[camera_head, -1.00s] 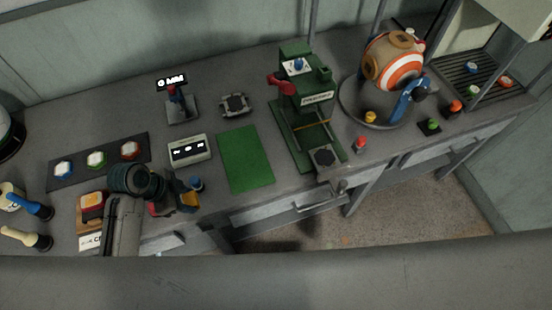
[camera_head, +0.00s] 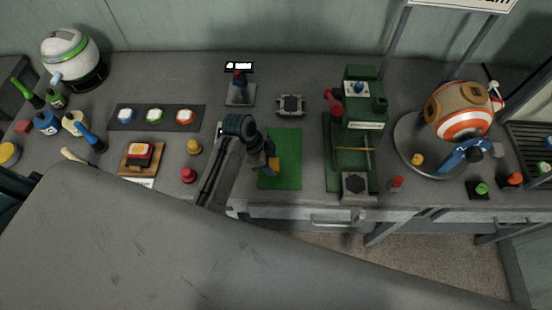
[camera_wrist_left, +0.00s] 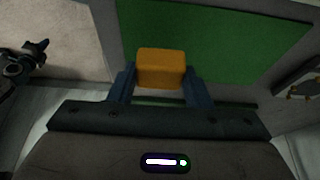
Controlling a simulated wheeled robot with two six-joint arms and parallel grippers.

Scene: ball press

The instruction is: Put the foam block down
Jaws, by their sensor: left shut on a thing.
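The foam block (camera_wrist_left: 161,67) is orange-yellow and sits between the two fingers of my left gripper (camera_wrist_left: 160,85) in the left wrist view. The fingers are shut on it. In the head view my left gripper (camera_head: 270,166) is over the green mat (camera_head: 286,142), near its left side, with the block (camera_head: 274,164) at its tip. The green mat also fills the upper right of the wrist view (camera_wrist_left: 222,30). I cannot tell the exact height of the block over the mat. My right gripper is not in view.
A green press (camera_head: 350,130) stands right of the mat. A grey square fixture (camera_head: 291,104) lies behind it. The far half of the mat is bare.

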